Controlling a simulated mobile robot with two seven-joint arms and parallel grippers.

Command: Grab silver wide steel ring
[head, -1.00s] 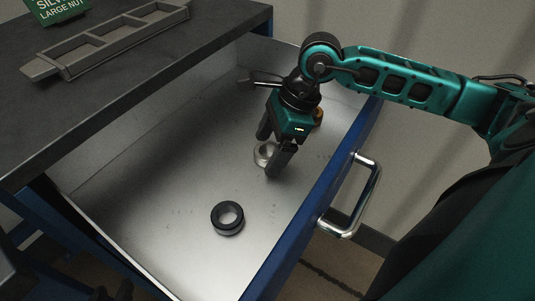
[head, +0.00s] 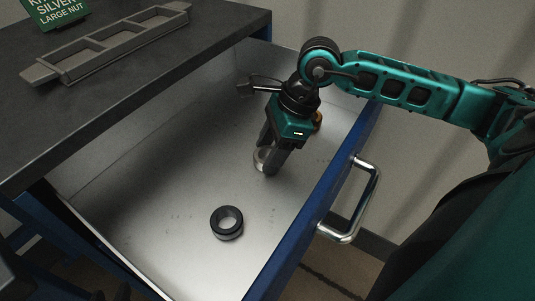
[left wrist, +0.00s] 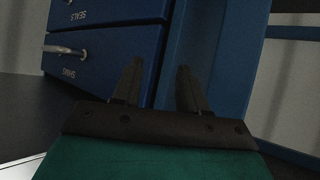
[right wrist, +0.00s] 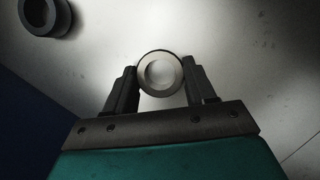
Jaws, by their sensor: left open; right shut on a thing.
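The silver wide steel ring (head: 260,160) is on the drawer floor, partly hidden by my right gripper (head: 269,166). In the right wrist view the ring (right wrist: 160,55) sits between the two fingers, which press on its opposite sides; the gripper (right wrist: 161,76) is shut on it. The drawer floor shows through its round hole. My left gripper (left wrist: 155,83) is open and empty in the left wrist view, in front of blue drawer fronts.
A black ring (head: 227,223) lies nearer in the open drawer, and shows in the right wrist view (right wrist: 40,14). The drawer's blue front (head: 290,263) has a metal handle (head: 371,192). A grey compartment tray (head: 110,47) and green sign (head: 55,12) stand on the dark bench top.

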